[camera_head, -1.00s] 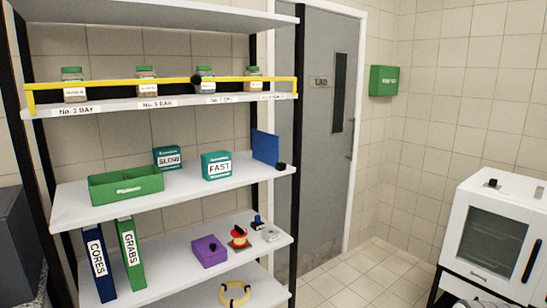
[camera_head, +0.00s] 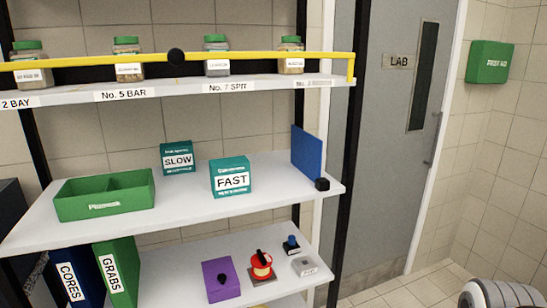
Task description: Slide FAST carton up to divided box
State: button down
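The teal FAST carton (camera_head: 231,178) stands upright on the middle shelf (camera_head: 190,215), right of centre. The green divided box (camera_head: 103,205) sits on the same shelf at the left, with its divider showing inside. A stretch of bare shelf lies between the box and the carton. My gripper does not show clearly; a rounded grey and black part, probably of my own arm, shows at the bottom right corner.
The teal SLOW carton (camera_head: 177,158) stands farther back, between box and FAST carton. The shelf above holds several jars (camera_head: 128,62) behind a yellow rail (camera_head: 260,57).

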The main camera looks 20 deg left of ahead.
aim_at(231, 176)
jog(key=u, duration=0.35)
jog(key=i, duration=0.85)
jog(key=u, duration=0.25)
jog(key=k, duration=0.9)
jog(key=u, duration=0.2)
jog(key=i, duration=0.85)
jog(key=z, duration=0.05)
